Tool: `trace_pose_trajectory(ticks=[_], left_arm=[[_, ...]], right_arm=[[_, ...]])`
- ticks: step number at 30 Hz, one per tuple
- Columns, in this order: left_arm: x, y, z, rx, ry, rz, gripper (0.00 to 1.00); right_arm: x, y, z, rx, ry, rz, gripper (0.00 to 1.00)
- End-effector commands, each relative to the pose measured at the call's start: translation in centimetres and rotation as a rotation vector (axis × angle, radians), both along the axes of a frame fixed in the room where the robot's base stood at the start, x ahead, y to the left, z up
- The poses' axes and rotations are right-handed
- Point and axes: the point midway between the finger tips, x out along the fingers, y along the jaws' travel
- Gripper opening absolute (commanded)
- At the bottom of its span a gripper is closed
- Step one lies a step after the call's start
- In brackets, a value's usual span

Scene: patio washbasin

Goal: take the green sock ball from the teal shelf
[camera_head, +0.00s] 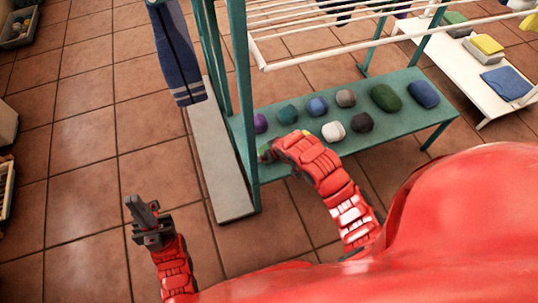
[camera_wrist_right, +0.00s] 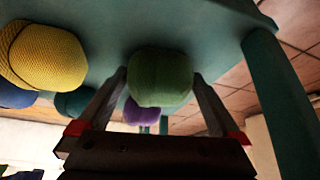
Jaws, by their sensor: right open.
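The green sock ball (camera_wrist_right: 160,78) sits on the teal shelf (camera_wrist_right: 205,25) in the right wrist view. My right gripper (camera_wrist_right: 160,88) is open, with one finger on each side of the ball; I cannot tell whether they touch it. In the head view my right arm reaches to the near left end of the teal shelf (camera_head: 400,125), and the ball there is mostly hidden by the gripper (camera_head: 268,153). My left gripper (camera_head: 143,210) is over the tiled floor, away from the shelf; its finger gap is unclear.
A yellow ball (camera_wrist_right: 45,55) and a purple ball (camera_wrist_right: 140,112) are near the green one. A white ball (camera_head: 333,131), a dark green bundle (camera_head: 385,97) and several others lie on the shelf. A teal post (camera_head: 247,130) stands close left of my right gripper. A drying rack is above.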

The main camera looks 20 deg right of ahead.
Motion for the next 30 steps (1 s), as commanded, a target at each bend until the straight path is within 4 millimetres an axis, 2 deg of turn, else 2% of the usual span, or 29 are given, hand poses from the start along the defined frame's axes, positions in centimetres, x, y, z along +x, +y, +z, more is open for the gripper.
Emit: trace_pose_trajectory(ticks=[7,8,18,25,30], left_arm=[[0.0,0.0,0.0,0.001,-0.002,0.001,0.0],[0.0,0.0,0.0,0.001,-0.002,0.001,0.0],[0.0,0.0,0.0,0.001,-0.002,0.0,0.0],[0.0,0.0,0.1,0.0,-0.001,0.0,0.0],[0.2,0.0,1.2,-0.014,0.009,-0.001,0.0]], right_arm=[[0.1,0.0,-0.1,0.0,0.0,0.001,1.0],[0.1,0.0,-0.1,0.0,0.0,0.001,0.96],[0.1,0.0,-0.1,0.0,0.0,0.001,0.37],[0.1,0.0,0.1,0.0,0.0,0.001,0.37],[0.2,-0.1,2.8,0.0,-0.002,0.0,0.37]])
